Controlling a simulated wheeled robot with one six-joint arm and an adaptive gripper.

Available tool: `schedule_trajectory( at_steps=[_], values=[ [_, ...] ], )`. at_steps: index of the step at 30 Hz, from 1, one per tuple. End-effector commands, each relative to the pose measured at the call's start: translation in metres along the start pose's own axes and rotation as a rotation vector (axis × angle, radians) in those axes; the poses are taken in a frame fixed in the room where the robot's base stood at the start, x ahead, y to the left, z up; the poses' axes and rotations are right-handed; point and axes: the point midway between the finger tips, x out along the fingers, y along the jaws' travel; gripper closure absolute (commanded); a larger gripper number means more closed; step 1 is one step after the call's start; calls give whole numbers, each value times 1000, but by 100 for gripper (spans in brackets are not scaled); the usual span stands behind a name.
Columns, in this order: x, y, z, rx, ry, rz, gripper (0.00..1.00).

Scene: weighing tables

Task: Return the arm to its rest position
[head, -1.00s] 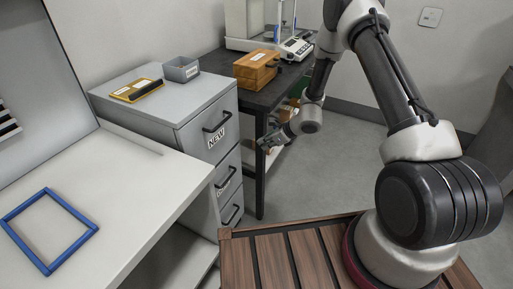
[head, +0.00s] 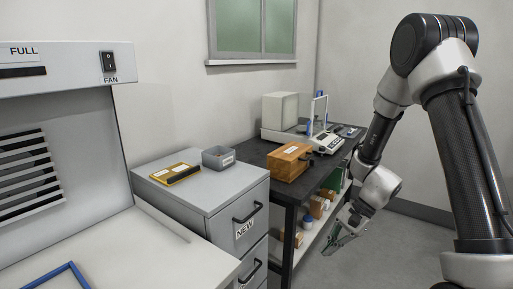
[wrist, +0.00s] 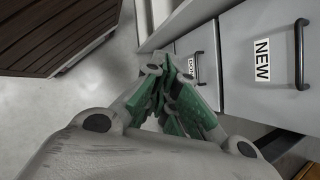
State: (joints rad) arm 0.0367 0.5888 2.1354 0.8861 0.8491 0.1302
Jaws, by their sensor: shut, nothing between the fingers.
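My gripper (head: 343,229) hangs at the end of my arm in the head view, to the right of the dark table and in front of its lower shelf. It is empty. In the wrist view my gripper (wrist: 178,98) has its green-padded fingers drawn together with nothing between them. The grey drawer cabinet (wrist: 230,55) with its NEW label lies beyond the fingers to the right; it also stands left of my arm in the head view (head: 215,195), apart from the gripper.
The dark table (head: 330,172) carries a wooden box (head: 289,162) and a balance (head: 322,141). A grey bin (head: 218,158) and a yellow-edged case (head: 176,174) sit on the cabinet. A blue frame (head: 62,278) lies on the white bench at left. Floor is clear around my gripper.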

Motion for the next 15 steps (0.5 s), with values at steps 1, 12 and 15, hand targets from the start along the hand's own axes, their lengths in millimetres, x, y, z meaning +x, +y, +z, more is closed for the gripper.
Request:
schedule_trajectory(
  at_steps=[1,12,15],
  values=[
    [-24,10,14,-95,20,34,100],
    [-173,100,84,-682,259,341,100],
    [-205,120,98,-782,355,400,100]
  ],
)
